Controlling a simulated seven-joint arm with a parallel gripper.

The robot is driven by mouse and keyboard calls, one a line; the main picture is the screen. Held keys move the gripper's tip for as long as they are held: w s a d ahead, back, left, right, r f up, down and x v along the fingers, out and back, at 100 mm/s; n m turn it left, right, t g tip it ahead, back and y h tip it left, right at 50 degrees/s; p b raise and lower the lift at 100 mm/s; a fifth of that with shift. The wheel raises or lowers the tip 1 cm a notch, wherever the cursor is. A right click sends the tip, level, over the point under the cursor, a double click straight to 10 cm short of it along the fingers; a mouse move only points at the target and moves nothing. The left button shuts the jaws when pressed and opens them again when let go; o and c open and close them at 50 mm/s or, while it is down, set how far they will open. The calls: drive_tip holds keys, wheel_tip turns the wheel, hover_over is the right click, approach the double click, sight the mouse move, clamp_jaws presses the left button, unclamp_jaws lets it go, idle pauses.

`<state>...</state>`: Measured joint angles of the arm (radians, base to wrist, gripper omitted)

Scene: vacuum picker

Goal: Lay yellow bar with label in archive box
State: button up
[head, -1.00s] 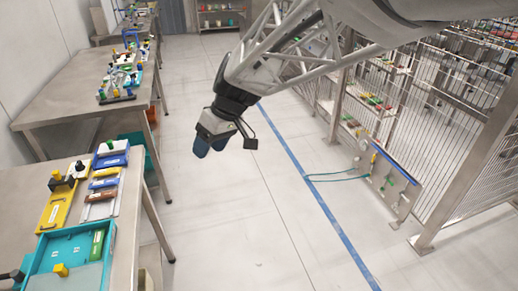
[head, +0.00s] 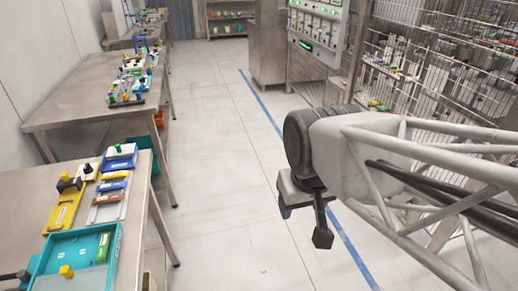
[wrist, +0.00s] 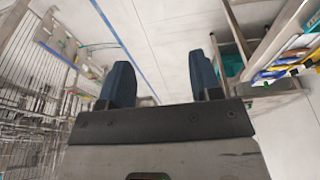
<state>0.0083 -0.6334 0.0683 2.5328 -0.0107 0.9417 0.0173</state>
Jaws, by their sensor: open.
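On the near left bench in the head view, a small yellow bar (head: 114,175) lies in a rack between blue and brown pieces; any label on it is too small to tell. A larger yellow piece with a pale label (head: 62,214) lies to its left. A teal open box (head: 48,262) stands in front with a green bar at its right side; I cannot tell if it is the archive box. My gripper (wrist: 161,80) is open and empty in the wrist view, its dark blue fingers apart over the floor. In the head view it is right of the bench, fingers mostly hidden.
More metal benches (head: 85,108) with coloured parts stand farther back on the left. Mesh fencing (head: 400,60) and a control cabinet (head: 318,35) are on the right. The floor aisle (head: 215,150) between is clear.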

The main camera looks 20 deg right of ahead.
drive_tip(key=shift+o, duration=0.5)
drive_tip(key=w+a+n+y, duration=0.1)
drive_tip(key=w+a+n, duration=0.2)
drive_tip(key=w+a, duration=0.55)
drive_tip(key=w+a+r+n+g+y, duration=0.1)
drive_tip(key=w+a+n, duration=0.25)
drive_tip(key=w, duration=0.95)
drive_tip(key=w+a+n+y, duration=0.1)
drive_tip(key=w+a+n, duration=0.2)
drive_tip(key=w+a, duration=0.5)
drive_tip(key=w+a+f+n, duration=0.2)
drive_tip(key=w+a+f, duration=0.3)
drive_tip(key=w+a, duration=0.2)
drive_tip(key=w+a+f+n+g+y, duration=0.1)
drive_tip(key=w+a+f+n, duration=0.2)
drive_tip(key=w+a+f, duration=0.3)
drive_tip(key=w+a+f+n, duration=0.3)
drive_tip(key=w+a+f, duration=0.3)
drive_tip(key=w+a, duration=0.3)
drive_tip(key=shift+a+f+n+g+y, duration=0.1)
drive_tip(key=shift+a+n+g+y, duration=0.05)
drive_tip(key=shift+a, duration=0.95)
drive_tip(key=shift+a+f+n+g+y, duration=0.1)
drive_tip(key=shift+a+g+y, duration=0.05)
drive_tip(key=shift+a, duration=0.9)
drive_tip(key=shift+a+f, duration=0.15)
drive_tip(key=shift+a, duration=0.05)
